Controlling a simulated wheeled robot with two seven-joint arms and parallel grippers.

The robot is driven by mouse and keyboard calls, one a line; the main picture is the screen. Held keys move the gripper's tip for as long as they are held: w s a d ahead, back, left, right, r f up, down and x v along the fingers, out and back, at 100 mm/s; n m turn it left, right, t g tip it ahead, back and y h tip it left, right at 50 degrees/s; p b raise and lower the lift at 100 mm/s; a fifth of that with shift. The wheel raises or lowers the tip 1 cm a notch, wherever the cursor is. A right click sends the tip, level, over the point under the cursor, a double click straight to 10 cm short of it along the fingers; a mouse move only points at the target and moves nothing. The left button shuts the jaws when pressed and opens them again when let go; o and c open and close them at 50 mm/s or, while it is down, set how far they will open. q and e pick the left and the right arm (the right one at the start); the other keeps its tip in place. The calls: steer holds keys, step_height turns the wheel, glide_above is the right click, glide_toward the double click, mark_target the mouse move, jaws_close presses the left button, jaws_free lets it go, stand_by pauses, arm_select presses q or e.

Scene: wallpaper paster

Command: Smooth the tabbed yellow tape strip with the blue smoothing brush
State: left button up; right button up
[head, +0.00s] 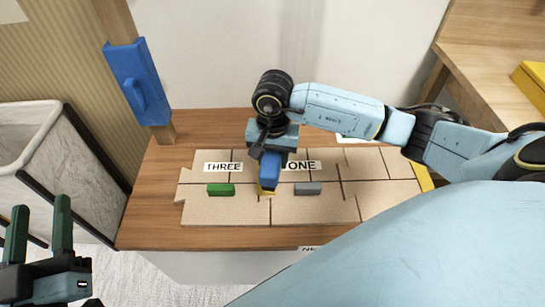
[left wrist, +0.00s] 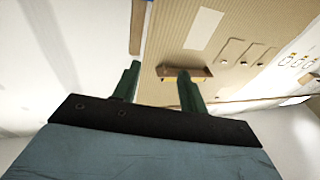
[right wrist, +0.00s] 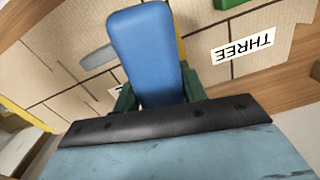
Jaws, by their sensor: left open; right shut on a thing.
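The blue smoothing brush (head: 270,170) is held in my right gripper (head: 268,150), over the middle of the tan panel board. It also fills the upper middle of the right wrist view (right wrist: 148,50). A small part of the yellow tape strip (head: 264,191) shows at the brush's lower end in the head view; the brush hides the rest. I cannot tell whether brush and strip touch. My left gripper (head: 38,228) is open and empty at the lower left, away from the table.
A green strip (head: 221,189) and a grey strip (head: 308,188) lie either side on the tan board (head: 230,212). THREE (head: 222,168) and ONE (head: 301,165) labels lie behind them. A blue handled piece (head: 137,80) is on a post. A bin (head: 55,165) stands left.

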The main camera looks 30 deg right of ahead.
step_height(320, 180, down, 2)
steer(key=shift+b, duration=0.75)
arm_select(q)
steer(key=shift+s+r+t+h, duration=0.2)
steer(key=shift+s+r+t, duration=0.15)
steer(key=shift+r+t, duration=0.4)
steer(key=shift+s+r+t+h, duration=0.2)
steer(key=shift+s+r+t, duration=0.15)
steer(key=shift+r+t, duration=0.4)
steer(key=shift+s+r+t+h, duration=0.2)
steer(key=shift+s+r+t, duration=0.15)
steer(key=shift+r+t, duration=0.4)
arm_select(e)
steer(key=shift+f, duration=0.25)
arm_select(q)
steer(key=shift+r, duration=0.1)
arm_select(e)
steer(key=shift+f, duration=1.3)
steer(key=shift+r, duration=0.1)
